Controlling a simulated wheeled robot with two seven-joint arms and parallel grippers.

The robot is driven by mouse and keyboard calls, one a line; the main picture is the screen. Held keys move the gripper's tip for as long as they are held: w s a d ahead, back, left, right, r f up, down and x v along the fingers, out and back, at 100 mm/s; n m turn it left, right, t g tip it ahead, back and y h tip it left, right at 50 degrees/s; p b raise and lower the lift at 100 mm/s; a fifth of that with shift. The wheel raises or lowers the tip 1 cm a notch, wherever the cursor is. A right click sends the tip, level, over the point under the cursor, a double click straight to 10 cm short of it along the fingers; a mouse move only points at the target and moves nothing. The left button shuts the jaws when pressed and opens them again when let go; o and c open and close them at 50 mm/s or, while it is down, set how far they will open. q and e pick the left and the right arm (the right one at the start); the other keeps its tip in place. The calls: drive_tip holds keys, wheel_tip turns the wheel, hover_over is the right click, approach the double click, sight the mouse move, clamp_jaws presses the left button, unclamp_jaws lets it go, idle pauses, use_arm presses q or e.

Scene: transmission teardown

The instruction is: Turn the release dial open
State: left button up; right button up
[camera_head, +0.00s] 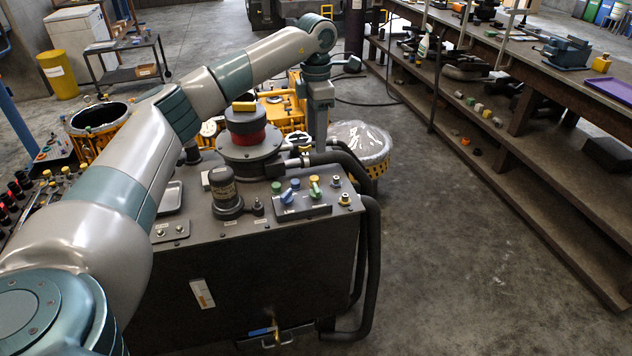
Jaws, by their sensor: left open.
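A dark machine cabinet (245,275) stands in front of me. On its top is a round grey flange (249,152) with a red and black cap (246,120). A small panel (303,208) nearer me carries blue, green and yellow knobs (314,187). I cannot tell for certain which of these is the release dial. My left arm reaches over from the left and bends down beyond the cabinet's top. My left gripper (318,138) points down behind and right of the red cap, apart from it, and is open. Its fingertips are small and partly hidden. My right gripper is out of view.
Black hoses (368,260) curve down the cabinet's right side. A black motor-like cylinder (225,190) stands left of the knobs. A yellow basket with a clear liner (362,143) stands behind. A long workbench (520,80) runs along the right. The floor between is clear.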

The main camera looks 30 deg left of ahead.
sight(316, 187)
use_arm(q)
wheel_tip(316, 187, down, 15)
drive_tip(key=p, duration=0.5)
drive_tip(key=shift+r, duration=0.2)
drive_tip(key=shift+f, duration=0.8)
drive_tip(key=c, duration=1.1)
